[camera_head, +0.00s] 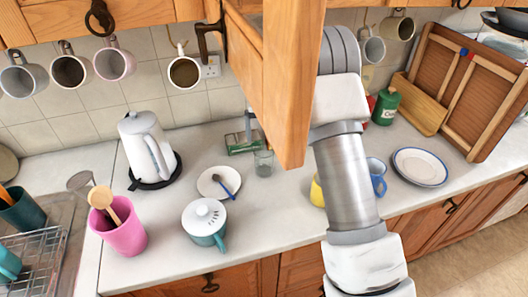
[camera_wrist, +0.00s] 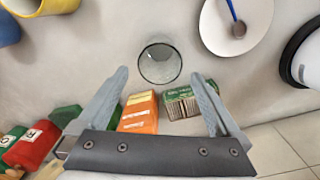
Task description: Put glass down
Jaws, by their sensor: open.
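The clear glass (camera_head: 263,162) stands upright on the worktop (camera_head: 285,190), just left of the hanging edge of an open cupboard door. It also shows in the wrist view (camera_wrist: 160,63), where I look down into its round rim. My gripper (camera_wrist: 160,76) is open, with its two grey fingers spread to either side below the glass in that picture. In the head view the cupboard door hides most or all of my gripper.
The open cupboard door (camera_head: 283,75) hangs beside my arm. A saucer with a blue spoon (camera_head: 218,183), a teal lidded pot (camera_head: 205,222) and a kettle (camera_head: 147,150) stand left of the glass. An orange box (camera_wrist: 139,112) and a green box (camera_wrist: 180,103) are close to my fingers.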

